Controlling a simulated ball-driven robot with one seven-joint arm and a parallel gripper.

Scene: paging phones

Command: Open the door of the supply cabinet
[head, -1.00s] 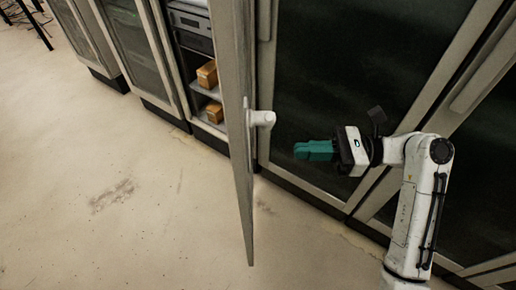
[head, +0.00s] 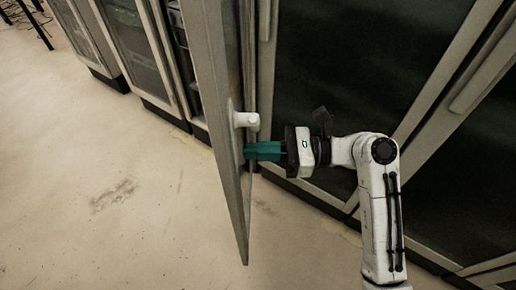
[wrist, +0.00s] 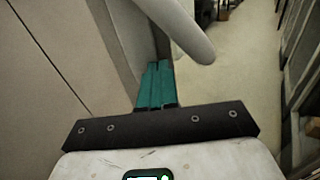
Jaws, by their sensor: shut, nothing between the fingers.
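The supply cabinet door (head: 212,110) stands swung out from the cabinet row, seen nearly edge-on in the head view. Its white handle (head: 246,120) juts from the right-hand face and also shows as a pale bar in the wrist view (wrist: 185,25). My gripper (head: 250,151), with teal fingers, is shut and empty just below the handle. Its tips are at the door's right-hand face; I cannot tell whether they press on it. In the wrist view the shut fingers (wrist: 157,85) point at a pale panel beneath the handle bar.
More glass-fronted cabinets (head: 133,45) stand at the left. Dark glass doors (head: 330,70) stand behind and right of my arm. The pale floor (head: 90,180) is clear on the left and in front. Dark table legs (head: 35,20) show at the far upper left.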

